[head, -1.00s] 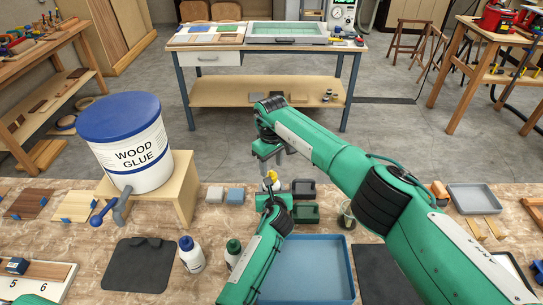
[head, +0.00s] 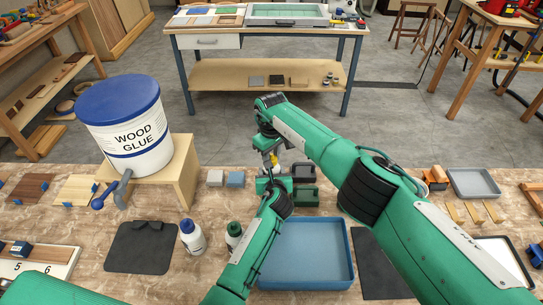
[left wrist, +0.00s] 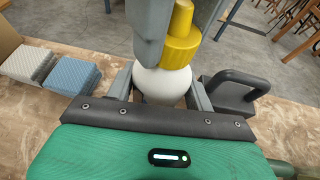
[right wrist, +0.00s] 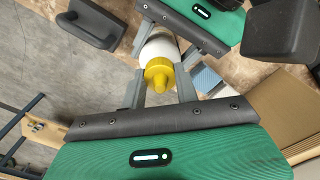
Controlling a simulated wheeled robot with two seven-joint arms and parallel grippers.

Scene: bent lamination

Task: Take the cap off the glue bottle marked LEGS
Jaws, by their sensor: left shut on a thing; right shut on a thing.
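A white glue bottle with a yellow cap stands roughly upright between my two grippers. In the left wrist view, my left gripper (left wrist: 164,84) is shut around the white bottle body (left wrist: 160,88), below the yellow cap (left wrist: 181,35). In the right wrist view, my right gripper (right wrist: 159,84) is shut with its fingers on either side of the yellow cap (right wrist: 158,74), and the white body (right wrist: 160,46) shows beyond it. In the head view the grippers hide most of the bottle, leaving the cap (head: 273,160) as a small yellow patch. No marking on this bottle is readable.
A bottle with a blue cap (head: 191,238) and one with a dark green cap (head: 234,233) stand at the front. A blue tray (head: 345,283) lies right of them. A wood glue bucket (head: 128,150) sits on a wooden stand (head: 181,175). Dark handled blocks (left wrist: 235,90) are close to the left gripper.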

